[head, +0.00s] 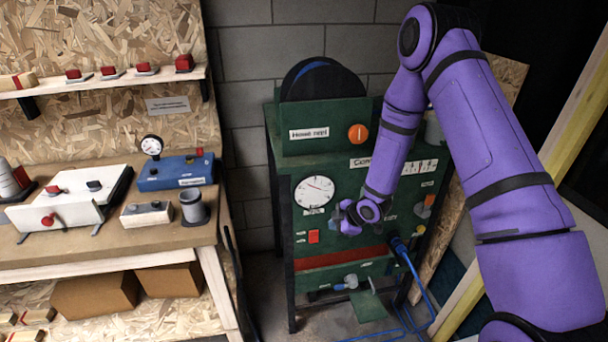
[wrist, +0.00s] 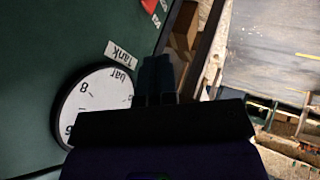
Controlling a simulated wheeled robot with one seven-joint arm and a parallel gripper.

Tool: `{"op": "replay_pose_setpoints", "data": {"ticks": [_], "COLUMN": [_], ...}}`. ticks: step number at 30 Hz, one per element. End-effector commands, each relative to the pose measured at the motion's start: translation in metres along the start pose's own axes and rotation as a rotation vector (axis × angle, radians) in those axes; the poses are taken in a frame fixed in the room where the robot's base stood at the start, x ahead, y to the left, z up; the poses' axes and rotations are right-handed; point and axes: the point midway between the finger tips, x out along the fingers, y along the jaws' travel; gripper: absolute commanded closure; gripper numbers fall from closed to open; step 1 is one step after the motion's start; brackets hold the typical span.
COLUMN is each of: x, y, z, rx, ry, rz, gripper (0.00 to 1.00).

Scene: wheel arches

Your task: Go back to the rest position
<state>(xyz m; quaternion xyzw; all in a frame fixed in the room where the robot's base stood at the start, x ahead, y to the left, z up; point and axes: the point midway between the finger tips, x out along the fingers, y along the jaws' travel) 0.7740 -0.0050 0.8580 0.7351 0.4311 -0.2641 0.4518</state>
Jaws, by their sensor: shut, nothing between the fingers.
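My purple arm reaches in from the right in the head view and bends down in front of a green machine (head: 285,190). My gripper (head: 340,217) is at the machine's front panel, just below and right of the round white gauge (head: 314,192). In the wrist view my gripper's fingers (wrist: 155,78) are shut and empty, beside the gauge (wrist: 95,105) and its "Tank" label (wrist: 119,52). Whether the fingertips touch the panel I cannot tell. The arm hides part of the panel's right side.
A red switch (head: 313,237) is left of my gripper. A blue hose (head: 416,275) runs from the panel to the floor. A wooden workbench (head: 130,248) with several devices stands at left. Yellow-edged boards (head: 575,115) lean at right, near my arm.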

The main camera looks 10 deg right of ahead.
Motion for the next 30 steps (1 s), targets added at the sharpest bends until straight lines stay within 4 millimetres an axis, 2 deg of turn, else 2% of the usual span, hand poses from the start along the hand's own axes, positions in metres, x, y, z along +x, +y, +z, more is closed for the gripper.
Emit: {"op": "replay_pose_setpoints", "data": {"ticks": [5,8,12,18,24,30], "x": [-0.014,-0.036,-0.08,-0.147,-0.216,-0.285], "y": [0.013,0.032,0.059,0.086,0.1,0.099], "z": [-0.004,-0.009,-0.02,-0.036,-0.054,-0.072], "rx": [0.016,0.044,0.111,0.226,0.36,0.507], "ry": [-0.026,-0.07,-0.147,-0.243,-0.319,-0.374], "rz": [0.013,0.031,0.064,0.117,0.172,0.225], "gripper": [1.0,1.0,1.0,1.0,1.0,1.0]}}
